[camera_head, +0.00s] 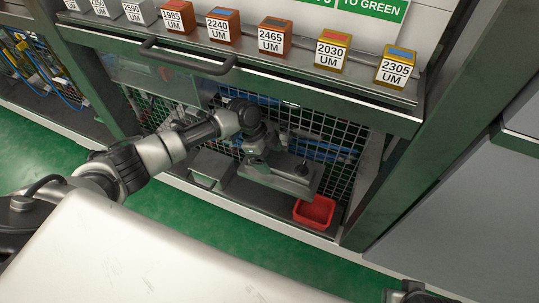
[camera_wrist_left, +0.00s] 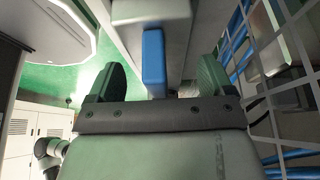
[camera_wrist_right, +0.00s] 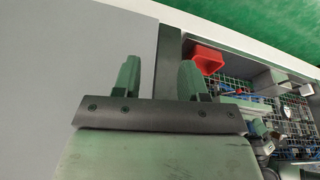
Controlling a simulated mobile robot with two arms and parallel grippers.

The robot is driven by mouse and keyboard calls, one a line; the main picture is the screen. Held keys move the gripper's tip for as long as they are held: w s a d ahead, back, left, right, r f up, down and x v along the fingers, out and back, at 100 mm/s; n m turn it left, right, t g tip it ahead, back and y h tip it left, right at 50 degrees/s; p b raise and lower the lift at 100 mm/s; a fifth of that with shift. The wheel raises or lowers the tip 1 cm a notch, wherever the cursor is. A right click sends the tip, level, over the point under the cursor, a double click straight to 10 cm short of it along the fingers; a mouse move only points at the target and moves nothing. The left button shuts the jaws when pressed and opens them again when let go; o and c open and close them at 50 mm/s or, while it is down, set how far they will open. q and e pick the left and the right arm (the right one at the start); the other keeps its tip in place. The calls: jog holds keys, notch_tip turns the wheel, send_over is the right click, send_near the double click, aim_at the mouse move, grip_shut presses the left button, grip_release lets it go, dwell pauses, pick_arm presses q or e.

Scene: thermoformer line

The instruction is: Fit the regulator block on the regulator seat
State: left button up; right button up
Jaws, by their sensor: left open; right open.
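In the head view my left gripper (camera_head: 262,152) points down at a grey metal ledge (camera_head: 285,178) in front of the wire mesh. In the left wrist view the left gripper (camera_wrist_left: 160,78) is open, its two green fingers apart. A blue upright bar (camera_wrist_left: 153,62) stands between the fingers' lines, below a pale grey-green block (camera_wrist_left: 150,12); I cannot tell whether either is the regulator block or its seat. No finger visibly touches the bar. My right gripper (camera_wrist_right: 158,78) is open and empty; in the head view only a dark part of it shows at the bottom right.
A red bin (camera_head: 315,212) sits at the right of the lower bay. Above, a shelf with a handle (camera_head: 185,58) carries several labelled blocks, such as the yellow 2030 UM block (camera_head: 332,52). Wire mesh (camera_head: 340,140) backs the bay. A grey cabinet (camera_wrist_right: 110,50) stands beside my right gripper.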

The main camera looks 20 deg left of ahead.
pick_arm(q)
jog(key=shift+a+r, duration=0.15)
jog(key=shift+r, duration=0.05)
jog(key=p+v, duration=0.1)
jog(key=v, duration=0.6)
jog(key=shift+p, duration=0.3)
pick_arm(e)
notch_tip(320, 180, down, 6)
jog(key=shift+w+a, duration=0.15)
jog(key=shift+w, duration=0.25)
pick_arm(q)
jog(key=shift+s, duration=0.1)
pick_arm(e)
jog(key=shift+s, duration=0.1)
